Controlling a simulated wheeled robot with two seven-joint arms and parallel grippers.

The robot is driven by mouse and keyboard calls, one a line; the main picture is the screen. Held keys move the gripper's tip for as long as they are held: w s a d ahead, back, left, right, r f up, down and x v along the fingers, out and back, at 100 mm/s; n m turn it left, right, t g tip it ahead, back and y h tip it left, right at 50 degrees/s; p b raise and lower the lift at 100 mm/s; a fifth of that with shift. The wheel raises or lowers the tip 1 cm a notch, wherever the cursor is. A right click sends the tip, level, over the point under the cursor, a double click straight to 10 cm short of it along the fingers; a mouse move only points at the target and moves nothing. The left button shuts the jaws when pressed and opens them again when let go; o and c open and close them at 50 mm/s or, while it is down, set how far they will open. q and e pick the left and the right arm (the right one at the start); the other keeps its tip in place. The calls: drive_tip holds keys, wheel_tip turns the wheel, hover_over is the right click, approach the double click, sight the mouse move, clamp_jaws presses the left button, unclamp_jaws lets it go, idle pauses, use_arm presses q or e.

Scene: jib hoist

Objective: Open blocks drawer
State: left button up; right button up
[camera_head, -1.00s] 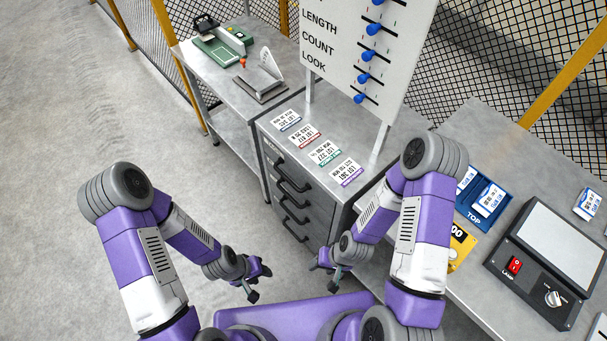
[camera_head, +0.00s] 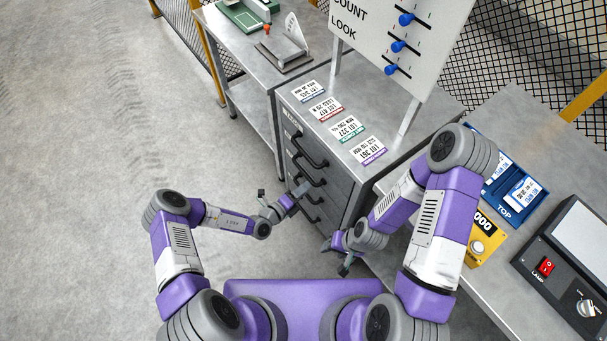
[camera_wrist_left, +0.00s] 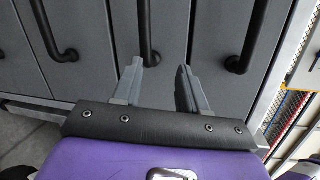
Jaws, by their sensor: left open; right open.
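A grey cabinet (camera_head: 338,187) holds a stack of several closed drawers with black bar handles. The top handle (camera_head: 310,152) is clear in the head view; I cannot read which drawer is labelled blocks. My left gripper (camera_head: 300,190) is at the drawer fronts, by the lower handles. In the left wrist view, my left gripper (camera_wrist_left: 160,68) is open, and the end of the middle handle (camera_wrist_left: 146,30) lies at its fingertips, nearer the left finger. I cannot tell whether they touch. My right gripper (camera_head: 337,257) is open and empty, low beside the cabinet's right side.
Several lot cards (camera_head: 347,130) lie on the cabinet top under a board with blue sliders (camera_head: 398,46). A bench at right carries a blue tray (camera_head: 507,212), a yellow counter box (camera_head: 482,248) and a lamp box (camera_head: 545,265). The floor at left is clear.

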sight(303, 171)
use_arm(q)
drive_tip(key=w+f+n+y+b, duration=0.1)
drive_tip(key=w, duration=0.2)
drive_tip(key=w+f+n+t+y, duration=0.1)
drive_tip(key=w, duration=0.2)
drive_tip(key=w+f+n+t+b, duration=0.1)
drive_tip(key=w+n, duration=0.1)
drive_tip(key=w, duration=0.1)
drive_tip(key=shift+w+d+y+b, duration=0.2)
drive_tip(key=shift+d+y+b, duration=0.1)
drive_tip(key=shift+y, duration=0.1)
clamp_jaws()
